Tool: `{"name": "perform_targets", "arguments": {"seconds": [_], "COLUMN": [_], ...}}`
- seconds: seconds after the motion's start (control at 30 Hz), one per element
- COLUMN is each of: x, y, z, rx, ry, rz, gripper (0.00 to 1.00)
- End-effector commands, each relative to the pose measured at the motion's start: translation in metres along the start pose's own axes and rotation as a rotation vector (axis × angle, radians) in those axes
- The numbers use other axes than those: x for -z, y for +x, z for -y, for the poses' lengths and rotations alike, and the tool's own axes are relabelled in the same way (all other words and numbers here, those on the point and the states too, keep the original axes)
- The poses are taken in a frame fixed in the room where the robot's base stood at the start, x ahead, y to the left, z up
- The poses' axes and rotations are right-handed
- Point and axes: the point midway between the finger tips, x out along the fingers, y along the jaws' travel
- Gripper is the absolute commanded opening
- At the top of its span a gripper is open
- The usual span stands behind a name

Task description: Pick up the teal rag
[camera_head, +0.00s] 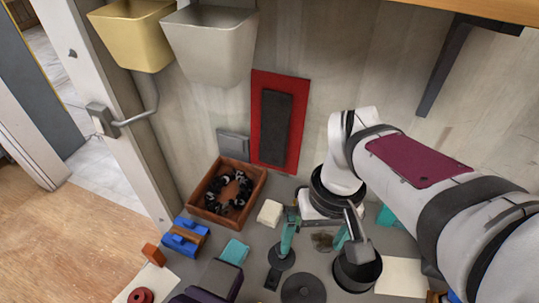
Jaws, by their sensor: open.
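A small flat teal piece (235,252), which looks like a folded rag, lies on the grey worktop left of my gripper. A second teal patch (387,217) shows at the right, partly hidden behind my arm; I cannot tell which of the two is the rag. My gripper (315,240) points down over the worktop with its teal fingers spread apart. It is open and holds nothing that I can see. A small brownish item (322,241) shows between the fingers; I cannot tell whether they touch it. Neither teal piece is between the fingers.
A brown wooden box (249,193) holds black-and-white items. A cream block (269,213), a blue-and-brown object (185,237), an orange block (153,254), a red ring (140,296) and dark round parts (303,289) crowd the worktop. Bins (211,45) hang on the wall.

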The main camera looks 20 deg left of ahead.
Motion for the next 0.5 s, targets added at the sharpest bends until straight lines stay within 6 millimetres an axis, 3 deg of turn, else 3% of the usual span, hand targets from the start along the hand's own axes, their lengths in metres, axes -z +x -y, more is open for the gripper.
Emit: {"name": "perform_targets", "arguments": {"seconds": [0.03,0.1,0.23,0.33,0.5], "x": [0.035,0.073,0.105,0.111,0.110], "y": [0.013,0.033,0.066,0.082,0.127], "z": [0.032,0.078,0.146,0.165,0.161], "rx": [-0.018,-0.042,-0.070,-0.077,-0.077], "ry": [-0.233,-0.536,-0.902,-1.004,-1.010], "rz": [0.018,0.024,0.031,0.034,0.039], "gripper": [1.00,1.00,1.00,1.00,1.00]}}
